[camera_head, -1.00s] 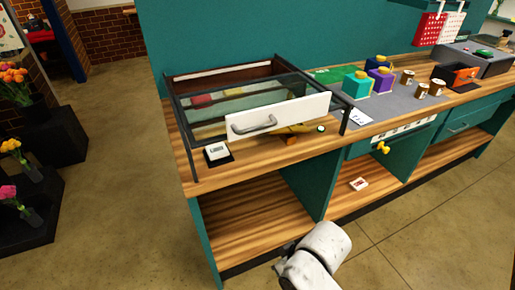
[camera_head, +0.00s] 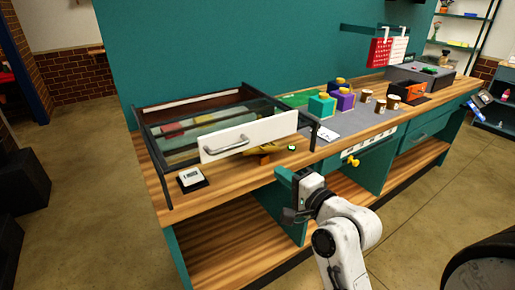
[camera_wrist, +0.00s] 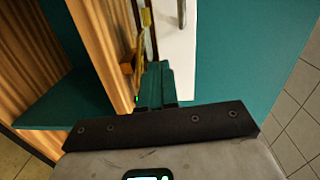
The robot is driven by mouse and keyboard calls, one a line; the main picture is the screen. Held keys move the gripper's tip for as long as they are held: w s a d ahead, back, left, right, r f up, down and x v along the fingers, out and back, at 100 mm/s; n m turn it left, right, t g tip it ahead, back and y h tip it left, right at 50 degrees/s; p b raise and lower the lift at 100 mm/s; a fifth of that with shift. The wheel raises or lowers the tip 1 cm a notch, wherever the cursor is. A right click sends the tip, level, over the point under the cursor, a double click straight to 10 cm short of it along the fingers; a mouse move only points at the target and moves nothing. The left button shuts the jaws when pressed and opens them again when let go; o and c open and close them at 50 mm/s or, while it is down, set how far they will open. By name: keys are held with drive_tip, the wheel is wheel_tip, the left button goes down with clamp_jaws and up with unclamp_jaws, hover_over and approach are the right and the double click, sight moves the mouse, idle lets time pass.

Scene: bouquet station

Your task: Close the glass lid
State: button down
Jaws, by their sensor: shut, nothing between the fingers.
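The glass lid (camera_head: 195,118) appears as a dark-framed glass top over a case on the wooden counter. A white front panel (camera_head: 262,133) with a grey curved handle (camera_head: 226,146) stands at the front of the case, and whitish panelling also shows in the wrist view (camera_wrist: 177,40). Whether the lid is partly open is hard to tell. My gripper (camera_head: 283,175) is in front of the counter edge, below and right of the white panel.
A small white device (camera_head: 191,177) sits left of the panel. A yellow-brown object (camera_head: 262,150) lies beneath the panel's right end. Teal and purple boxes (camera_head: 321,106) and several jars stand on a grey mat farther right. Open shelves (camera_head: 225,240) lie below the counter; floor in front is clear.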

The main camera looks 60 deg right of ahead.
drive_tip(key=r+m, duration=0.1)
drive_tip(key=h+p, duration=0.1)
drive_tip(key=p, duration=0.2)
approach(252, 139)
drive_tip(key=x, duration=0.7)
drive_tip(key=shift+s, duration=0.1)
